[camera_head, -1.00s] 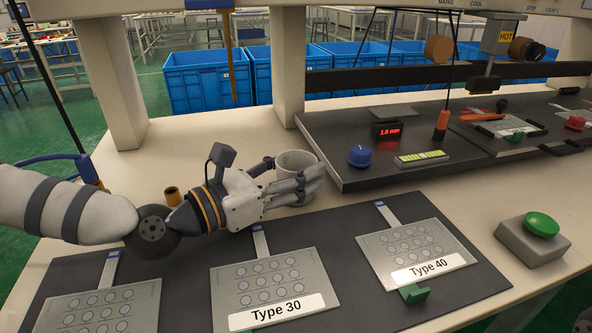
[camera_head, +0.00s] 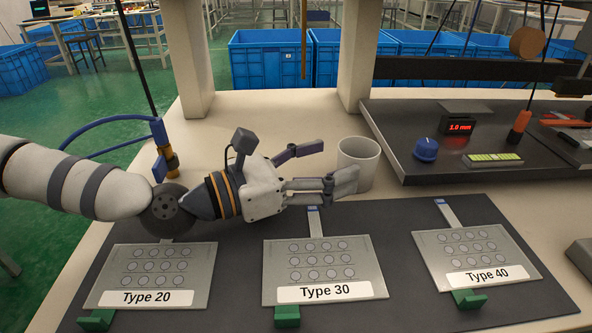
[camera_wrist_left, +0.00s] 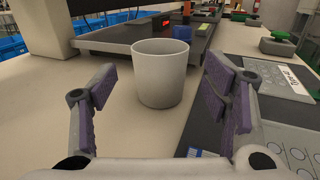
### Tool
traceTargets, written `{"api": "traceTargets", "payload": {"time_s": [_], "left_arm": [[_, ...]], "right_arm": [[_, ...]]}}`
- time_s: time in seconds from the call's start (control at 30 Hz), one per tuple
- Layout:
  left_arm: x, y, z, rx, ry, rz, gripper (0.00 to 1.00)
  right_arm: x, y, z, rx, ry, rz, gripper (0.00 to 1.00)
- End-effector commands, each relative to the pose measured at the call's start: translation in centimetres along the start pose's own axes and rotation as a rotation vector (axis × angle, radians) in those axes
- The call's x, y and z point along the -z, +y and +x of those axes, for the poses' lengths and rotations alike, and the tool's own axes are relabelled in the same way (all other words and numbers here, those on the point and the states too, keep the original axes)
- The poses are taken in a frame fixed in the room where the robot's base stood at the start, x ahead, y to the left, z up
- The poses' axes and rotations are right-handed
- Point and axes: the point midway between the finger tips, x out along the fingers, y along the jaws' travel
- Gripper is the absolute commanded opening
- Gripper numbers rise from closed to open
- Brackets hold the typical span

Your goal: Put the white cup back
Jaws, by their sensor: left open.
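The white cup (camera_head: 357,163) stands upright on the beige bench, just left of the raised dark platform and behind the dark mat. It also shows in the left wrist view (camera_wrist_left: 160,76), ahead of and between the fingers. My left gripper (camera_head: 336,166) is open. Its far finger points toward the cup's left side, and its near finger reaches in front of the cup's lower part. In the left wrist view the gripper (camera_wrist_left: 163,105) has purple-padded fingers spread wide, with nothing held. My right gripper is not in view.
A dark mat (camera_head: 400,220) holds keypad plates labelled Type 20 (camera_head: 155,272), Type 30 (camera_head: 322,268) and Type 40 (camera_head: 474,254). The raised platform (camera_head: 395,130) carries a blue knob (camera_head: 427,149) and a red display (camera_head: 459,126). A pale post (camera_head: 190,60) stands behind. Bare bench lies left of the cup.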

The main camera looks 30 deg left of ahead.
Motion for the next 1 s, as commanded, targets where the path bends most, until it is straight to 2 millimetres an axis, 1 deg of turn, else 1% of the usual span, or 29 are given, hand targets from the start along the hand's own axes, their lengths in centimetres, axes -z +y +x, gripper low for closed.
{"api": "traceTargets", "payload": {"time_s": [0.03,0.2,0.3,0.4,0.57,0.93,1.0], "left_arm": [[0.0,0.1,-1.0,-0.005,-0.001,-0.004,0.69],[0.0,0.1,-3.8,-0.005,-0.002,-0.003,0.69],[-0.1,0.1,-5.0,-0.003,-0.003,-0.001,0.69],[-0.1,0.0,-5.8,-0.001,-0.002,-0.001,0.69],[0.0,0.0,-6.3,0.0,0.0,0.0,0.69],[0.0,0.0,-6.2,0.0,0.001,0.0,0.69],[-0.2,0.0,-6.2,0.0,-0.003,-0.002,0.69]], "right_arm": [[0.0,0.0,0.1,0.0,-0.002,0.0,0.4],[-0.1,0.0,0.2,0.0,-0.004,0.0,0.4],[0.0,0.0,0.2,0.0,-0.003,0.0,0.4],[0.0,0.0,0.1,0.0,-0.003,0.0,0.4],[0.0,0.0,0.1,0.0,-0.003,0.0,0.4],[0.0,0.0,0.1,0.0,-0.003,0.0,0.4],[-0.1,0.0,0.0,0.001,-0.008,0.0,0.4]]}}
